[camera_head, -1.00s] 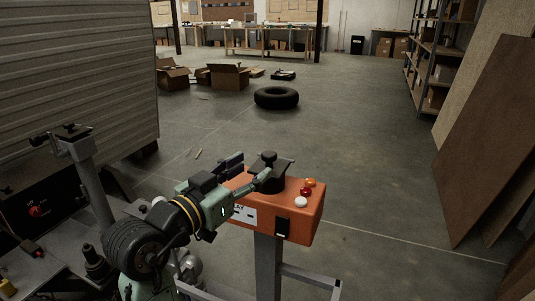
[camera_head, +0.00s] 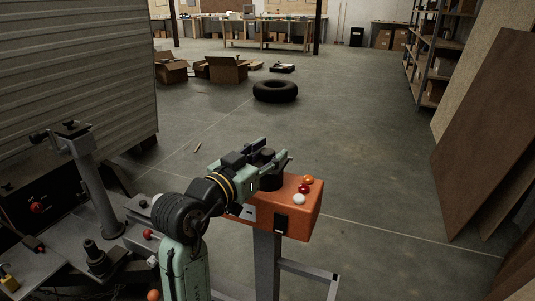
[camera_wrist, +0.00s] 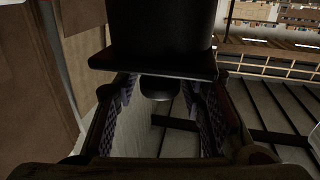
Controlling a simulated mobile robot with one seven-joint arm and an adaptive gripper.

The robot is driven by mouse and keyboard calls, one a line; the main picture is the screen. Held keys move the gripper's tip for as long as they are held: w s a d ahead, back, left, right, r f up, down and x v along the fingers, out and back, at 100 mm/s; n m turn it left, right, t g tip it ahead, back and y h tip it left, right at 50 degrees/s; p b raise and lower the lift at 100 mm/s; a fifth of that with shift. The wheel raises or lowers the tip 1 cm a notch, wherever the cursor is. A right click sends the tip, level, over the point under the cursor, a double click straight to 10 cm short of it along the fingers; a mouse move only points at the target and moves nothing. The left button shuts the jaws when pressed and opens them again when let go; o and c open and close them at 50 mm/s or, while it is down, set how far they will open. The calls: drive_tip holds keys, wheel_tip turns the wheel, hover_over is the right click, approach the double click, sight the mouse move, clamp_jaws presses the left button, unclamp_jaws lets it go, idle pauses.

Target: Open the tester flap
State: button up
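The tester is an orange box (camera_head: 302,217) on a grey stand, with orange, red and white buttons on top. A black housing with a round top (camera_head: 270,178) stands on its left part, partly hidden by my gripper (camera_head: 268,160). My gripper is at this black part, with one finger reaching past its far right side. In the wrist view, a large black cylinder and a plate with a straight edge (camera_wrist: 155,64) fill the top middle. A small rounded black piece (camera_wrist: 157,88) shows below the plate, between the spread purple-padded fingers (camera_wrist: 160,100). I cannot tell whether they touch it.
A dark workbench with a post and a vise-like part (camera_head: 97,258) stands at the lower left, beside a ribbed grey wall panel (camera_head: 75,75). Brown boards (camera_head: 490,130) lean at the right. The floor behind the tester is clear up to a tyre (camera_head: 275,91).

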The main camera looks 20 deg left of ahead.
clamp_jaws()
idle(0.4)
